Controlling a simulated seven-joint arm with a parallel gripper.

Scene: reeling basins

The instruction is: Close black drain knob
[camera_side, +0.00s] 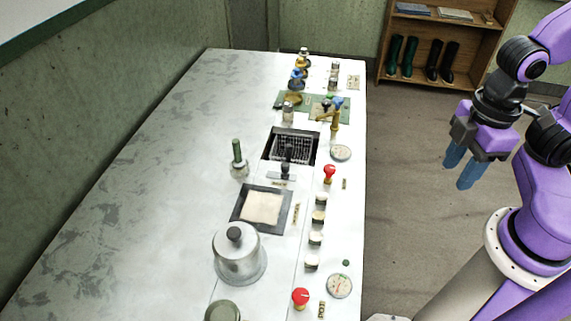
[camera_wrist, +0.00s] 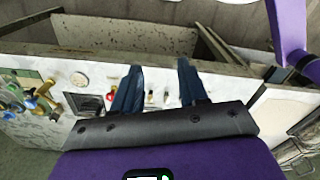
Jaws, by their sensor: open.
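A small black knob (camera_side: 285,169) stands upright on a grey plate on the white worktop, just in front of the dark square basin with a wire rack (camera_side: 292,147). I take it for the black drain knob; its exact setting is too small to tell. My gripper (camera_side: 459,170) has blue fingers, spread apart and empty. It hangs in the air to the right of the worktop, well away from the knob. In the wrist view the two fingers (camera_wrist: 158,72) are apart with the worktop beyond them. I cannot pick out the black knob in that view.
Red knobs (camera_side: 330,171) (camera_side: 300,296) and several small jars (camera_side: 317,216) line the worktop's right side. A metal lidded pot (camera_side: 240,260), a green-handled tool (camera_side: 238,157) and a brass tap (camera_side: 335,120) also stand there. A boot shelf (camera_side: 433,88) is behind. The worktop's left side is bare.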

